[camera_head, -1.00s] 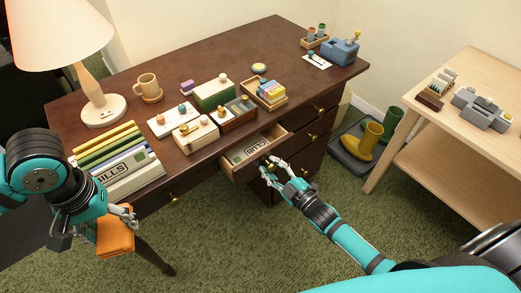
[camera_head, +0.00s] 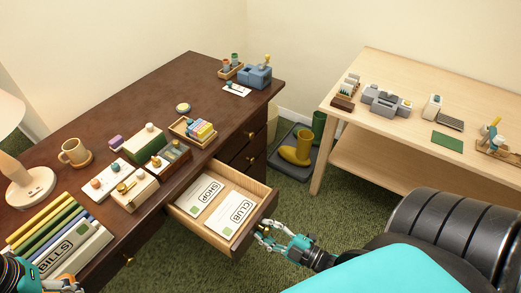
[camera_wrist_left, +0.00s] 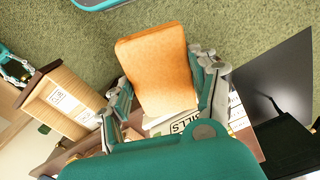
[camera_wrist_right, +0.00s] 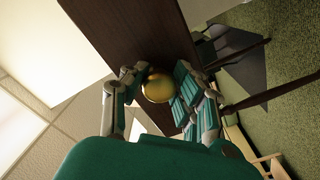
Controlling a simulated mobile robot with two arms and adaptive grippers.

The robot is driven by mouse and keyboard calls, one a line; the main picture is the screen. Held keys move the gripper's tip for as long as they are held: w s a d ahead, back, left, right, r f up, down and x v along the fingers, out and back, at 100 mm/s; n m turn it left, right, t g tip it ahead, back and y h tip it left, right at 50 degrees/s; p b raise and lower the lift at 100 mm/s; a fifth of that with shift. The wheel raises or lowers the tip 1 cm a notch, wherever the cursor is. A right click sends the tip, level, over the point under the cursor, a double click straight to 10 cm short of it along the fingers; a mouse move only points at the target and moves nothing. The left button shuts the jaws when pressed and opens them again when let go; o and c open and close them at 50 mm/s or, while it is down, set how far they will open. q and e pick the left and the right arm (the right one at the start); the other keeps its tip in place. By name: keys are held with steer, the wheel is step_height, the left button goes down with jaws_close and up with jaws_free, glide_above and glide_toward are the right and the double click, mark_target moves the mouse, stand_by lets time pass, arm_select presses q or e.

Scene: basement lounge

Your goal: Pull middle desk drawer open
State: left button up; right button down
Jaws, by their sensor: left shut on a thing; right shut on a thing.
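The middle desk drawer (camera_head: 184,208) stands well out from the dark wooden desk (camera_head: 150,85). Inside it lie a card marked SHOP (camera_head: 204,189) and a card marked CLUB (camera_head: 234,213). My right gripper (camera_head: 262,232) is at the drawer front; in the right wrist view its fingers are shut around the round brass knob (camera_wrist_right: 157,88). My left gripper (camera_wrist_left: 168,95) is shut on an orange folded cloth-like block (camera_wrist_left: 158,68), held over the floor beside the desk. In the head view only part of my left arm shows at the lower left corner.
The desk top holds a lamp (camera_head: 30,185), a mug (camera_head: 75,152), BILLS folders (camera_head: 70,250) and several small boxes. A pale wooden table (camera_head: 345,160) is at the right. Green carpet lies clear between.

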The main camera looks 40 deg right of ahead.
stand_by(0.3)
steer(key=c, duration=0.9)
jaws_free()
steer(key=shift+c, duration=0.2)
steer(key=shift+s, duration=0.1)
steer(key=v, duration=1.2)
